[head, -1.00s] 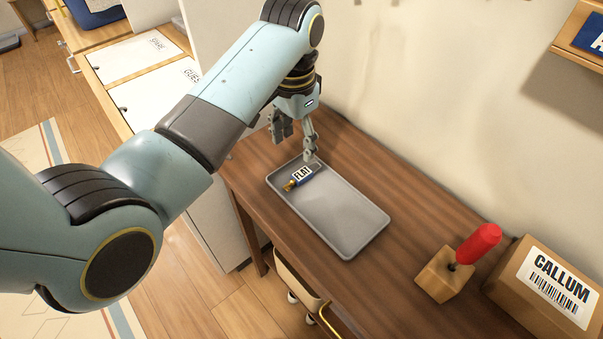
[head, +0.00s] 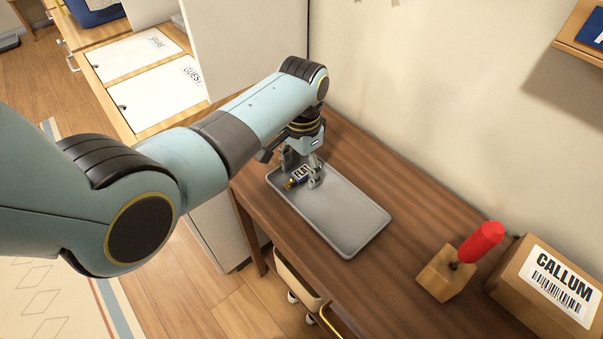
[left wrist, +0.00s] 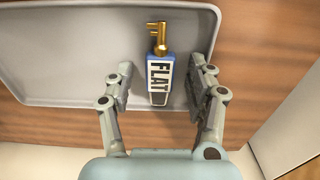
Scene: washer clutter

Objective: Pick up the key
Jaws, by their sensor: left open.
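The key is brass with a blue tag labelled FLAT. In the left wrist view the brass key (left wrist: 158,38) points up and away, and its tag (left wrist: 159,78) lies between my two fingers. In the head view the tag (head: 302,173) and the brass end (head: 290,184) lie at the far left end of the grey tray (head: 350,222). My left gripper (head: 301,181) is open, low over the tray, with a finger on either side of the tag and a gap on each side. It also shows in the left wrist view (left wrist: 161,85). My right gripper is not seen.
The tray stands on a brown wooden table (head: 410,245) against the wall. A wooden block (head: 445,275) with a red handle (head: 481,242) and a cardboard box labelled CALLUM (head: 515,285) stand to the right. The rest of the tray is empty.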

